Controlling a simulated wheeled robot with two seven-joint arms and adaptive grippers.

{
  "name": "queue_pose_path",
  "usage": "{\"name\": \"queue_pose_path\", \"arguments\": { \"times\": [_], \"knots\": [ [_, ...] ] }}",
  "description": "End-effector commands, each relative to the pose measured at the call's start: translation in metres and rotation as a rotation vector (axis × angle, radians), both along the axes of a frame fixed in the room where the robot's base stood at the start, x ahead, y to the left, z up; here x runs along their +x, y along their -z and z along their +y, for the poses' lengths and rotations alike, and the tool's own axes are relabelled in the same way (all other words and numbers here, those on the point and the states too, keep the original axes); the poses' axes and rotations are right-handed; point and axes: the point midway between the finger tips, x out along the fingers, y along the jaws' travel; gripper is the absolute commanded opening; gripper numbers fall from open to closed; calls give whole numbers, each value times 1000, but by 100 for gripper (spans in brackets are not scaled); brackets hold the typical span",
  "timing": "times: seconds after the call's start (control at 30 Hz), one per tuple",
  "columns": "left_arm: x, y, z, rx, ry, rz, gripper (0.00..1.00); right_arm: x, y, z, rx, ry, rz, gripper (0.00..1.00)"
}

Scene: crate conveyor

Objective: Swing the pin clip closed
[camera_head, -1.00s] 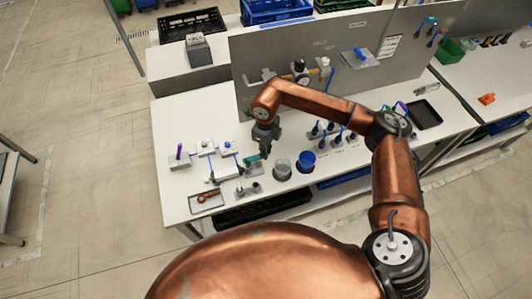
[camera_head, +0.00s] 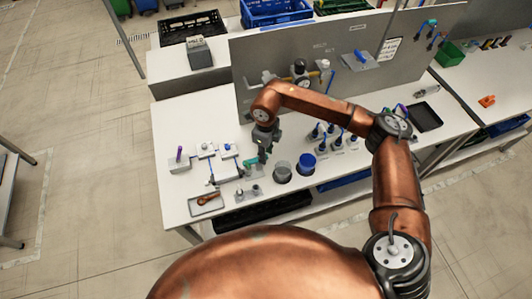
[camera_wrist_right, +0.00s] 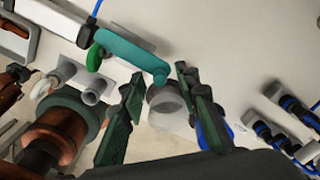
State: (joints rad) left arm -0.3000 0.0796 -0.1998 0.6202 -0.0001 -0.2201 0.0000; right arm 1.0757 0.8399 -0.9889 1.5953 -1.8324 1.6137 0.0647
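A teal cylindrical fitting (camera_wrist_right: 130,52) with a dark collar lies above my fingers in the wrist view; it also shows as a small teal piece in the head view (camera_head: 250,162). I cannot tell for certain which part is the pin clip. A grey bracket with two short tubes (camera_wrist_right: 78,82) is left of my fingers. My left gripper is not in view.
A grey cup (camera_head: 282,172) and a blue cup (camera_head: 306,164) stand just right of the gripper. Several blue-topped fittings (camera_head: 330,135) stand farther right. A small tray (camera_head: 206,206) lies at the front left. An upright grey panel (camera_head: 245,65) stands behind.

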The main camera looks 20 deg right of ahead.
Motion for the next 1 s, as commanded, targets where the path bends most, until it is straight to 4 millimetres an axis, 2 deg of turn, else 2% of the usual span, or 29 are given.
{"name": "queue_pose_path", "arguments": {
  "times": [0.13, 0.23, 0.6, 0.7, 0.83, 1.0],
  "knots": [
    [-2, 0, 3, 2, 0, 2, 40, 0, -3, 0, -1, 0, -1, 30],
    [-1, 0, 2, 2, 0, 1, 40, 1, -14, 0, 0, 0, -3, 30],
    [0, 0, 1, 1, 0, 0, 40, 1, -88, 0, 0, 0, -4, 30],
    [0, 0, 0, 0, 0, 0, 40, 1, -103, 0, -1, 0, -2, 30],
    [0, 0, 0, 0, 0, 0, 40, 0, -115, 0, 1, 0, -1, 30],
    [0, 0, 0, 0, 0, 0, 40, 0, -120, 0, 0, 0, 0, 30]
  ]
}}
